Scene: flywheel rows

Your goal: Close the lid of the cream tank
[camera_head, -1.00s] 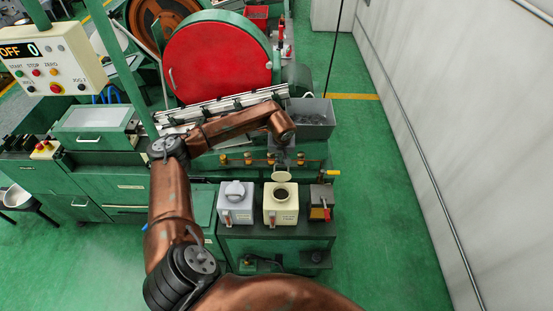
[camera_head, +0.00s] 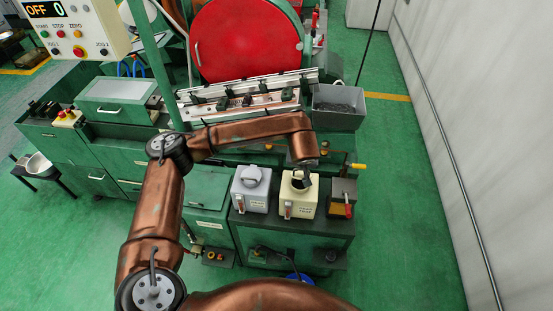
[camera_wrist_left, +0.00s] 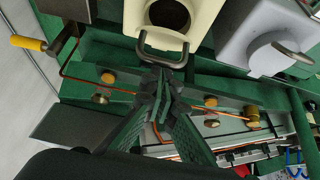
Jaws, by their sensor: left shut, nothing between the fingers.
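The cream tank (camera_head: 300,202) stands on a green cabinet, between a grey tank and a small dark box. Its round opening shows dark and uncovered in the wrist view (camera_wrist_left: 168,12). A dark loop handle (camera_wrist_left: 164,52) shows at the tank's near edge there, apparently on the open lid; the lid's own plate is hard to make out. My left gripper (camera_wrist_left: 162,85) is shut and empty, its fingertips close to this handle; I cannot tell whether they touch. In the head view, the gripper (camera_head: 304,180) is just behind the tank opening and hides the lid. My right gripper is not in view.
The grey tank (camera_head: 250,195), with its lid on, stands left of the cream tank. The dark box (camera_head: 342,198) with a red handle stands right. A rail with brass knobs (camera_wrist_left: 109,77) runs behind the tanks. A grey bin (camera_head: 338,108) is farther back.

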